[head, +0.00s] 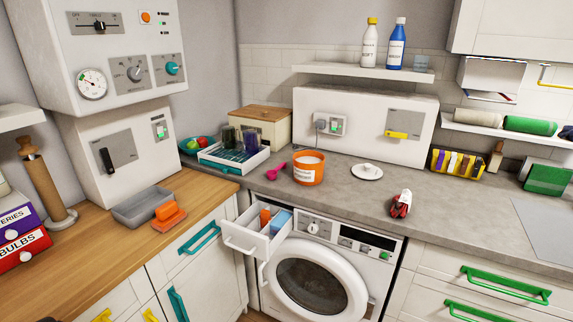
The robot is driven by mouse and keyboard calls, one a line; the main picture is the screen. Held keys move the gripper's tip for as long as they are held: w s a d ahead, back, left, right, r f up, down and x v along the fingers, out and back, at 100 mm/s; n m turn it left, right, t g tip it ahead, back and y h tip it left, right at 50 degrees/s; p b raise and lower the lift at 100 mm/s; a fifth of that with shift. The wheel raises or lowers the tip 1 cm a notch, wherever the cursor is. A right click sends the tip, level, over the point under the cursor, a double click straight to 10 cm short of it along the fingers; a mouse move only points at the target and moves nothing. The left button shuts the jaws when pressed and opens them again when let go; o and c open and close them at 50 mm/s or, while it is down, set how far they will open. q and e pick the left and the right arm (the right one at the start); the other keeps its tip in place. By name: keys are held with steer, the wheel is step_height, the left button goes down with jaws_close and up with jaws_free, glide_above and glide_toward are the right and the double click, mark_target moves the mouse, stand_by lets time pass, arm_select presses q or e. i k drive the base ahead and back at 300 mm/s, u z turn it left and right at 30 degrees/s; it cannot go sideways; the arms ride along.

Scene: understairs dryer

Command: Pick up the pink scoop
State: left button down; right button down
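The pink scoop (275,171) lies on the grey counter (330,195), between the tray of jars and the orange tub. Its handle points up toward the back right and its bowl is at the lower left. The orange tub (309,168) is open, holds white powder, and stands close to the right of the scoop. Neither of my grippers shows in the head view, and nothing holds the scoop.
A light tray (228,168) with jars stands left of the scoop. A white saucer (367,172) and a red-and-white item (401,204) lie to the right. An open drawer (252,241) juts out in front of the counter, beside the washer (318,278). The counter just in front of the scoop is clear.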

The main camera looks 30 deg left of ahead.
mark_target(271, 174)
steer(key=u, duration=1.05)
